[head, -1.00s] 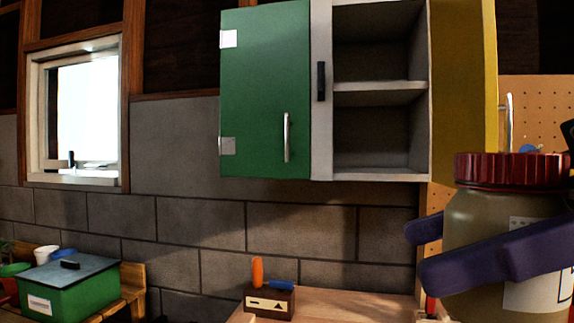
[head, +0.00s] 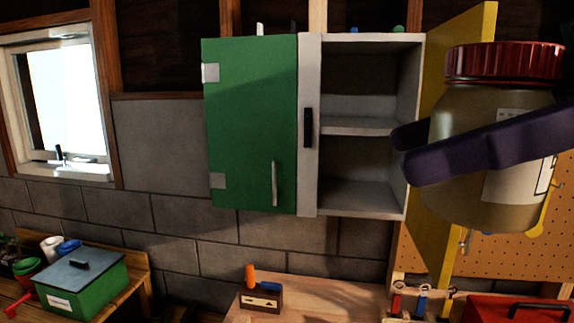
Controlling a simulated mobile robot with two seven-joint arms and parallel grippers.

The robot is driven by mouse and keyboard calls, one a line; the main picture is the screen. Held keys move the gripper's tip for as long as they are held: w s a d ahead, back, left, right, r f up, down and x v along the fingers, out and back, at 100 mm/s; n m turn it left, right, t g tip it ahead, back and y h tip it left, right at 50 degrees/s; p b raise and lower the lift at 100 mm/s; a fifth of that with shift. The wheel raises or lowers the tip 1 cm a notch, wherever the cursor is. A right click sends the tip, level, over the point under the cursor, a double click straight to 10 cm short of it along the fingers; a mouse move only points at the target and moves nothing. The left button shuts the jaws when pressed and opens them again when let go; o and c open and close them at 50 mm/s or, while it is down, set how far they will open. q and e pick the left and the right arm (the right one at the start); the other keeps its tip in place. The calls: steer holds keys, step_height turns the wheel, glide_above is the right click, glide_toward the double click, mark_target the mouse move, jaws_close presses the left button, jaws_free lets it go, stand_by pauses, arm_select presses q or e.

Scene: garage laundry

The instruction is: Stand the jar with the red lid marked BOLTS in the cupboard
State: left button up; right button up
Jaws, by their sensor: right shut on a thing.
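The jar (head: 455,120) has a red lid (head: 503,62) and a pale label turned to the right; I cannot read its marking. My right gripper (head: 408,152) has dark purple fingers shut around the jar's body, holding it upright in the air at the right. The cupboard (head: 309,190) hangs on the wall. The yellow door (head: 440,245) stands open, partly hidden behind the jar. My left gripper is out of view.
Below is a wooden bench (head: 300,300) with a block of tools (head: 261,298). A red toolbox (head: 515,310) is at lower right by a pegboard (head: 505,265). A green box (head: 80,285) sits at lower left. The space before the open compartments looks clear.

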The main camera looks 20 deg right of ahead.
mark_target(454, 48)
step_height(454, 48, up, 5)
steer(key=p, duration=0.3)
steer(key=shift+r, duration=0.1)
steer(key=shift+d+f, duration=0.15)
steer(key=shift+f, duration=0.25)
steer(key=shift+d, duration=0.15)
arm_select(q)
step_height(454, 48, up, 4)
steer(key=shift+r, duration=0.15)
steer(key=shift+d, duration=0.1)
arm_select(e)
steer(key=shift+a, duration=0.25)
